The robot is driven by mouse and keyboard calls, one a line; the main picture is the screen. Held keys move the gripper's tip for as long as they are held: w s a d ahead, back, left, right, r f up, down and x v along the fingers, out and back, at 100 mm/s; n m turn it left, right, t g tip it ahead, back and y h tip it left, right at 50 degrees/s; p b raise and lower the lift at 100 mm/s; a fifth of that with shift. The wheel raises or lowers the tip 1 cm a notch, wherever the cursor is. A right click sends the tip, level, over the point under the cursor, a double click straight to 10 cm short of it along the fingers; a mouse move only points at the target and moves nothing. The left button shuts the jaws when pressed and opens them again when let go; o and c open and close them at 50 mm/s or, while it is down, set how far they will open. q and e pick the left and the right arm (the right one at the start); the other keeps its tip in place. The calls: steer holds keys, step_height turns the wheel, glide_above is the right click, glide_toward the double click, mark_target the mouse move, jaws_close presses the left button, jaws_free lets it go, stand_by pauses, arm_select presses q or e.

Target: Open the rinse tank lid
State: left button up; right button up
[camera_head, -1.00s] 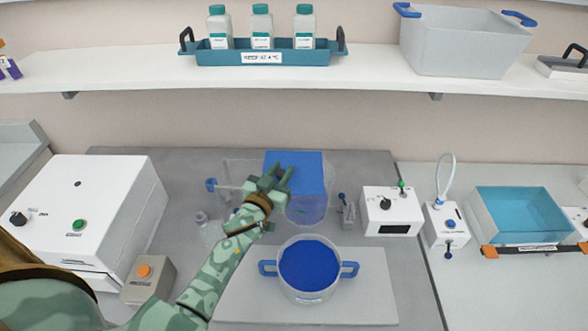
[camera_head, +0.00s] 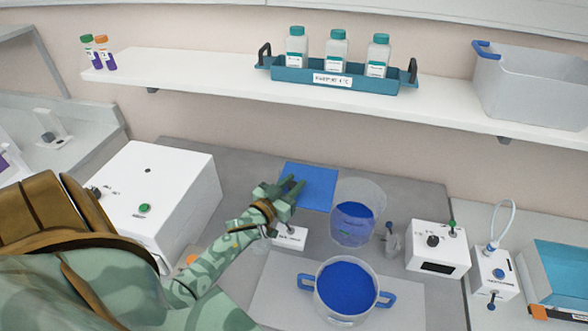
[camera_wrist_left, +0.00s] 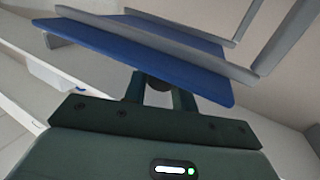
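The lid (camera_head: 310,186) is a flat blue square panel, left of and behind a clear round tank (camera_head: 356,222). That tank has blue contents and shows no cover on its top; I take it to be the rinse tank. My left gripper (camera_head: 287,188) is at the panel's near left edge. In the left wrist view the panel (camera_wrist_left: 150,52) spans above my two fingers (camera_wrist_left: 158,92), tilted. A dark round part, seemingly a knob, sits between the fingers, partly hidden; they look shut on it. My right gripper is not in view.
A grey pot with blue handles (camera_head: 346,290) stands on a pale mat in front of the tank. A white box (camera_head: 437,248) with controls stands to the right, a larger white machine (camera_head: 150,195) to the left. A shelf (camera_head: 215,85) runs behind.

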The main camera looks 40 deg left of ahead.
arm_select(q)
steer(key=o, duration=0.3)
steer(key=s, duration=1.1)
steer(key=s+d, duration=0.1)
steer(key=s, duration=0.4)
steer(key=shift+s, duration=0.15)
steer(key=shift+f, duration=0.1)
